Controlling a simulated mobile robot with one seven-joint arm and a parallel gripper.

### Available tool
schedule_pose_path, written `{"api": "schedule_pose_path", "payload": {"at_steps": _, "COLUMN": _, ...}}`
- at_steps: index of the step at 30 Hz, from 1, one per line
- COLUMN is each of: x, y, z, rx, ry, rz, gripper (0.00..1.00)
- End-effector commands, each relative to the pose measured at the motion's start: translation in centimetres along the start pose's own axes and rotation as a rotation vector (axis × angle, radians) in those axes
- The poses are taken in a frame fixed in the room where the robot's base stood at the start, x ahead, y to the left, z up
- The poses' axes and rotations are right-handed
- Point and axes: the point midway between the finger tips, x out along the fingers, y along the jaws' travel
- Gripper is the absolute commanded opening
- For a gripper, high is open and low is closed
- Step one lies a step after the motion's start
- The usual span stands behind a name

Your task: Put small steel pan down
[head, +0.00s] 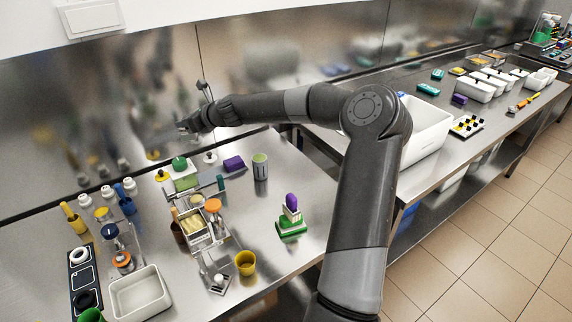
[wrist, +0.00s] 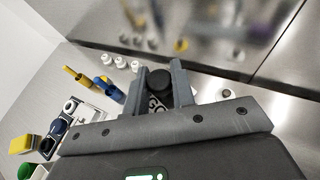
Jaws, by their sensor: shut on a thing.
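My gripper (head: 186,126) is stretched out to the left, above the back of the steel table, near the steel wall panel. In the wrist view its two fingers (wrist: 161,90) close around a dark round end piece (wrist: 157,79), which I take to be the handle of the small steel pan. The pan's body is hard to make out: in the head view it blends into the shiny wall behind the gripper. The pan appears held above the table, not resting on it.
The steel table (head: 262,228) carries a white tray (head: 140,293), a yellow cup (head: 245,263), a grey cup (head: 260,166), a green-based block stack (head: 291,220), white-capped bottles and utensils. Bare steel lies at its right. A white bin (head: 426,140) stands on the right counter.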

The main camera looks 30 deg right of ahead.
Motion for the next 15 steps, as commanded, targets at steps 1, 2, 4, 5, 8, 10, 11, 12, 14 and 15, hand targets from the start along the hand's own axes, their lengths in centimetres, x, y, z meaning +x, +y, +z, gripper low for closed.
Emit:
{"api": "schedule_pose_path", "payload": {"at_steps": 1, "x": -1.8, "y": -2.5, "z": -0.7, "rx": 0.011, "ry": 0.000, "rz": -0.028, "gripper": 0.00}}
{"api": "schedule_pose_path", "payload": {"at_steps": 2, "x": -2.7, "y": -3.8, "z": -1.1, "rx": 0.017, "ry": 0.000, "rz": -0.040, "gripper": 0.00}}
{"api": "schedule_pose_path", "payload": {"at_steps": 4, "x": -5.1, "y": -6.7, "z": -2.0, "rx": 0.030, "ry": 0.000, "rz": -0.071, "gripper": 0.00}}
{"api": "schedule_pose_path", "payload": {"at_steps": 5, "x": -6.2, "y": -7.9, "z": -2.5, "rx": 0.034, "ry": 0.000, "rz": -0.083, "gripper": 0.00}}
{"api": "schedule_pose_path", "payload": {"at_steps": 8, "x": -9.9, "y": -11.7, "z": -3.9, "rx": 0.051, "ry": 0.000, "rz": -0.126, "gripper": 0.00}}
{"api": "schedule_pose_path", "payload": {"at_steps": 10, "x": -12.7, "y": -14.1, "z": -5.0, "rx": 0.064, "ry": 0.000, "rz": -0.155, "gripper": 0.00}}
{"api": "schedule_pose_path", "payload": {"at_steps": 11, "x": -13.9, "y": -15.1, "z": -5.5, "rx": 0.069, "ry": 0.000, "rz": -0.168, "gripper": 0.00}}
{"api": "schedule_pose_path", "payload": {"at_steps": 12, "x": -15.6, "y": -16.4, "z": -6.1, "rx": 0.076, "ry": 0.000, "rz": -0.184, "gripper": 0.00}}
{"api": "schedule_pose_path", "payload": {"at_steps": 14, "x": -18.1, "y": -18.2, "z": -7.1, "rx": 0.086, "ry": 0.000, "rz": -0.209, "gripper": 0.00}}
{"api": "schedule_pose_path", "payload": {"at_steps": 15, "x": -19.8, "y": -19.3, "z": -7.7, "rx": 0.092, "ry": 0.000, "rz": -0.226, "gripper": 0.00}}
